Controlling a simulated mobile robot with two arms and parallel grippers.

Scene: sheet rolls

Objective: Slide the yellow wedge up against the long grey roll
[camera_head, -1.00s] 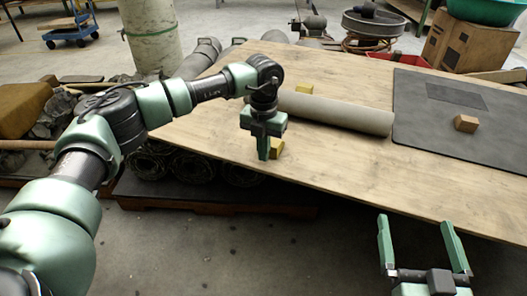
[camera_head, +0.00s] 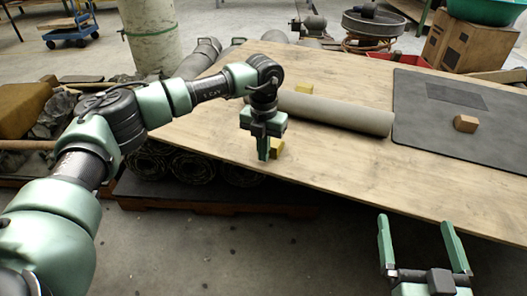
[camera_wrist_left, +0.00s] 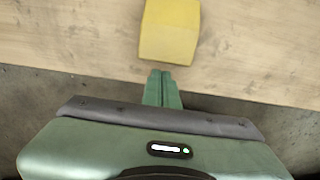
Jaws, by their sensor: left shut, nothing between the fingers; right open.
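The long grey roll (camera_head: 345,113) lies across the wooden table. A yellow wedge (camera_head: 278,147) sits on the table on the near side of the roll, with bare wood between them. It also shows in the left wrist view (camera_wrist_left: 169,32), just ahead of my fingertips. My left gripper (camera_head: 263,157) is shut and empty, pointing down on the near side of the wedge and partly hiding it in the head view. I cannot tell whether they touch. My right gripper (camera_head: 416,223) is open and empty in front of the table's near edge.
A dark mat (camera_head: 420,125) with a brown block (camera_head: 466,123) covers the table's right part. The wood in front of the roll is otherwise clear. The table's near edge is close to the left gripper.

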